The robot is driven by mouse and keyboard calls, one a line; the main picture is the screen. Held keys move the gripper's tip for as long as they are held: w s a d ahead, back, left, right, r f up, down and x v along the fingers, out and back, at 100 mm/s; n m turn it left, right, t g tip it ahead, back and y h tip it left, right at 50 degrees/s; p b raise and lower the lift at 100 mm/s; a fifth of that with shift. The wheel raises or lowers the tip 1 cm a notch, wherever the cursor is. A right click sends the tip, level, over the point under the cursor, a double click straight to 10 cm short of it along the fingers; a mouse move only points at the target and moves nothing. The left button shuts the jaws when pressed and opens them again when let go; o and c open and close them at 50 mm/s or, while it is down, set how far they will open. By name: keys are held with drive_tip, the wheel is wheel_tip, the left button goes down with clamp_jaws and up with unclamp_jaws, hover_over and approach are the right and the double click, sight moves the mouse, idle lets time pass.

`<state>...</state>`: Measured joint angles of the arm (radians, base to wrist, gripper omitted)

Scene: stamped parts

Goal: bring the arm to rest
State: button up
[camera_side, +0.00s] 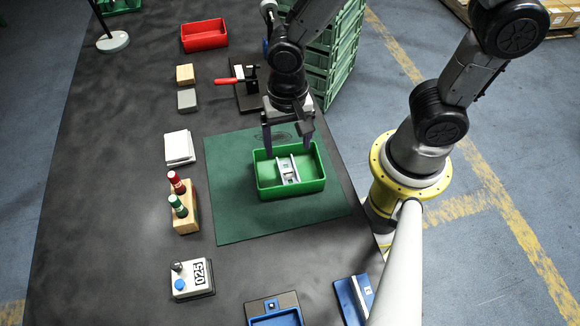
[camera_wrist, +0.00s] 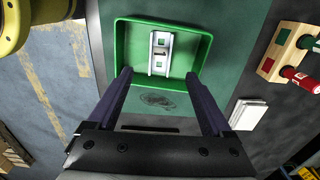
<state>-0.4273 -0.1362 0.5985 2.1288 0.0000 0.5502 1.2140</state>
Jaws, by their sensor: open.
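My gripper (camera_side: 287,143) is open and empty, fingers pointing down at the far edge of a green tray (camera_side: 289,195) in the side view. In the wrist view the two fingers of my gripper (camera_wrist: 165,85) are spread wide, their tips near the tray's edge. A silver stamped metal part (camera_side: 287,170) lies inside the tray; it also shows in the wrist view (camera_wrist: 160,53), apart from the fingers. The tray sits on a dark green mat (camera_side: 235,215). I cannot tell the exact height of the fingertips over the tray.
A red bin (camera_side: 204,36), a clamp with a red handle (camera_side: 228,81), a white stack (camera_side: 179,148), a wooden block with two bottle-like items (camera_side: 186,216) and a counter device (camera_side: 191,280) stand around the mat. Green crates (camera_side: 335,50) rise behind my arm. The table's left side is clear.

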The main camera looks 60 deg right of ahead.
drive_tip(key=d+r+t, duration=0.2)
drive_tip(key=d+r, duration=0.2)
drive_tip(key=r, duration=0.4)
drive_tip(key=d+r+t, duration=0.2)
drive_tip(key=d+r, duration=0.2)
drive_tip(key=r, duration=0.5)
drive_tip(key=s+d+r+n+t, duration=0.1)
drive_tip(key=s+d+r+n, duration=0.1)
drive_tip(key=s+n, duration=0.5)
drive_tip(key=shift+d+n+t, duration=0.3)
drive_tip(key=shift+d+n, duration=0.05)
drive_tip(key=shift+n, duration=0.65)
